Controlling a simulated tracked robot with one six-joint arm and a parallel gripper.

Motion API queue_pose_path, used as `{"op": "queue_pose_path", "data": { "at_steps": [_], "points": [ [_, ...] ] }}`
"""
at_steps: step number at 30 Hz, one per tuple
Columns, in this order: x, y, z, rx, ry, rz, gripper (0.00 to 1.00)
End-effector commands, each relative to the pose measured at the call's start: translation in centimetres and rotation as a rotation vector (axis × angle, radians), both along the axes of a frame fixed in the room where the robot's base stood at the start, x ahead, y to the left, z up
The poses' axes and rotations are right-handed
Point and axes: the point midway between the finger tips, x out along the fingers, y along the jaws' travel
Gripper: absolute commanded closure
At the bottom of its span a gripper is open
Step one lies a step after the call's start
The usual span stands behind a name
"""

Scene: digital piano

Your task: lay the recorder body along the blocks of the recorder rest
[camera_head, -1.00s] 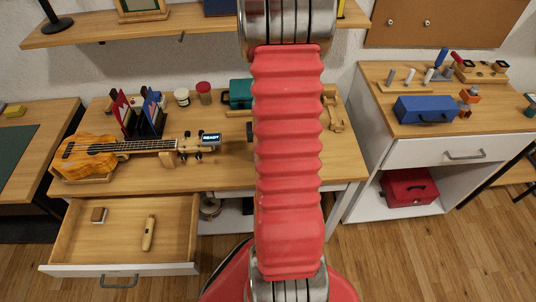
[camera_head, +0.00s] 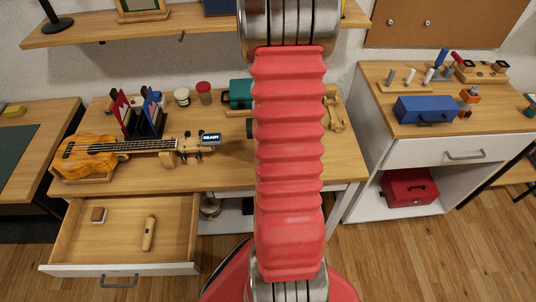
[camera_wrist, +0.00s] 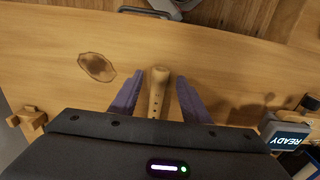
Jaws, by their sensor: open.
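In the wrist view a pale wooden recorder body (camera_wrist: 157,95) with dark finger holes is between the two purple fingers of my gripper (camera_wrist: 163,88). The fingers are open, one on each side of it, with a small gap visible. Its near end is hidden by my gripper's housing. In the head view my red arm hides both the gripper and the recorder body. A wooden fixture with blocks (camera_head: 334,110) stands on the table just right of my arm. I cannot tell whether this is the recorder rest. Part of a wooden piece (camera_wrist: 30,122) also shows at left in the wrist view.
A ukulele (camera_head: 95,153) lies at the table's left, with a small READY display (camera_head: 210,139) by its headstock; the display also shows in the wrist view (camera_wrist: 288,136). Bare tabletop surrounds the fingers.

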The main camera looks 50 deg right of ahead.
Motion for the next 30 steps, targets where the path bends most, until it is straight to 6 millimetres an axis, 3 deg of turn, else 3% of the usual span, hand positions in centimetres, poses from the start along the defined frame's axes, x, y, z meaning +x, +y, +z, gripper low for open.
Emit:
{"op": "queue_pose_path", "data": {
  "at_steps": [18, 30],
  "points": [
    [0.0, 0.0, 9.3, -0.002, -0.002, -0.001, 0.57],
    [-0.1, 0.0, 10.6, 0.0, 0.0, -0.001, 0.57]
  ]
}}
